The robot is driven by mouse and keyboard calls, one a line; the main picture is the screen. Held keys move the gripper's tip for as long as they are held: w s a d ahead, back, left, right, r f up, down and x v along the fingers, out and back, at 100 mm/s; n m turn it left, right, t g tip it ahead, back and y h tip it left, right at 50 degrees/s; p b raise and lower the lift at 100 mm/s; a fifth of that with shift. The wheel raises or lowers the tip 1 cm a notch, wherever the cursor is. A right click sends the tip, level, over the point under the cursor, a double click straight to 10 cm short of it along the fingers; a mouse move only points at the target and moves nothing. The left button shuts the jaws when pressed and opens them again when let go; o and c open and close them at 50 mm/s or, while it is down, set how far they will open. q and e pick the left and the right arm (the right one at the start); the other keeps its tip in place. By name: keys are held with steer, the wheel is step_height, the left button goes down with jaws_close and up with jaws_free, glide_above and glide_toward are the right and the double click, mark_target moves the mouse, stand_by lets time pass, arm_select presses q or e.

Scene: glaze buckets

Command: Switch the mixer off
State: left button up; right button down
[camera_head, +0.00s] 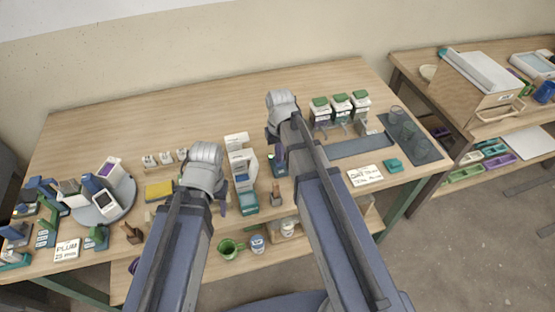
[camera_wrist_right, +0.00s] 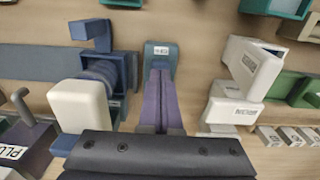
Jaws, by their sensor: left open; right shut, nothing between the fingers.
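A white machine with a blue panel and a teal front foot (camera_head: 243,172) stands on the bench between my two arms in the head view; I cannot tell for certain that it is the mixer, and no switch is readable. My right gripper (camera_wrist_right: 161,76) is shut and empty in its wrist view. Its purple fingers point at a small teal block with a white label (camera_wrist_right: 161,50); I cannot tell whether they touch. A blue device (camera_wrist_right: 100,75) stands left of the fingers. My left gripper (camera_head: 222,203) is open, mostly hidden by its own wrist, left of the white machine.
A round grey stand (camera_head: 103,207) with devices is at left, near a PLUM card (camera_head: 67,250). Green-lidded containers (camera_head: 340,104) and a dark mat (camera_head: 412,138) are at right. A green mug (camera_head: 229,249) stands on the lower front level. The bench's back is clear.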

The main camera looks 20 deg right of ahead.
arm_select(q)
steer(key=shift+f+b, duration=0.65)
steer(key=shift+f, duration=0.05)
arm_select(e)
steer(key=shift+f, duration=0.7)
arm_select(q)
steer(key=shift+r, duration=0.1)
arm_select(e)
step_height(320, 180, up, 7)
steer(key=p, duration=0.7)
arm_select(q)
step_height(320, 180, up, 7)
arm_select(e)
steer(key=shift+s, duration=0.1)
